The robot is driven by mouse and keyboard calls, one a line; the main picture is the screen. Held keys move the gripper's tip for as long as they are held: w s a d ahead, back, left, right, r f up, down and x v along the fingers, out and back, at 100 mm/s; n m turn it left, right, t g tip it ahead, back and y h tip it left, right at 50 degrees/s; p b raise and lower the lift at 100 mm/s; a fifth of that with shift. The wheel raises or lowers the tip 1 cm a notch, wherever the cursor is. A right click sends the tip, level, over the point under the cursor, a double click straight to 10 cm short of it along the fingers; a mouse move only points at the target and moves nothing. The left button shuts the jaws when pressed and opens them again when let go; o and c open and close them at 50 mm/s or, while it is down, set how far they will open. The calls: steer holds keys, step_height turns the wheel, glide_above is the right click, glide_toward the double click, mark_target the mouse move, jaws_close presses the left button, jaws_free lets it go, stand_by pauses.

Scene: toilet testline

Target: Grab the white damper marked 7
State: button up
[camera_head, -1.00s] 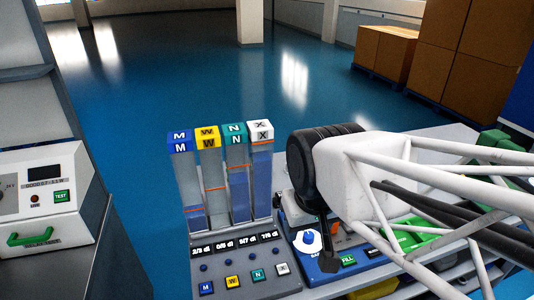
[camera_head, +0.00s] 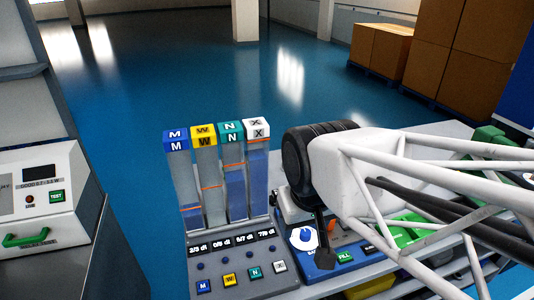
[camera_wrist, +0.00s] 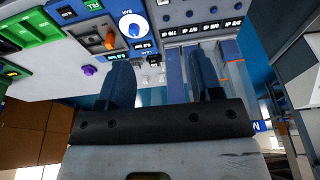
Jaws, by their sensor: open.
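I cannot make out a white damper marked 7 with certainty in either view. My gripper (camera_wrist: 160,56) is open, its two dark blue fingers apart, with nothing held between them. A small white piece (camera_wrist: 153,61) shows beyond the fingertips, near the edge of the blue gauge panel; no mark on it is readable. In the head view the blue panel (camera_head: 322,265) with its white dial is partly covered by my arm, and my fingers are mostly hidden there.
Clear columns with caps M (camera_head: 176,140), W (camera_head: 204,137), N (camera_head: 231,132) and X (camera_head: 257,129) stand left of my arm. A purple knob (camera_wrist: 89,70) and an orange switch (camera_wrist: 110,40) show in the wrist view. A tester box (camera_head: 42,198) stands at far left.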

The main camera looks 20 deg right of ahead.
steer(key=w+v, duration=0.1)
steer(key=v, duration=0.4)
steer(key=w+d+r+n, duration=0.1)
steer(key=w+r+n, duration=0.2)
steer(key=w, duration=0.5)
steer(key=w+d+r+n, duration=0.2)
steer(key=w+r, duration=0.2)
steer(key=w, duration=0.3)
steer(key=n+g, duration=0.3)
steer(key=n, duration=1.1)
glide_above(286, 161)
step_height(286, 161, down, 7)
step_height(286, 161, down, 28)
steer(key=shift+s+a+r, duration=0.1)
steer(key=shift+a, duration=0.05)
steer(key=shift+f, duration=1.25)
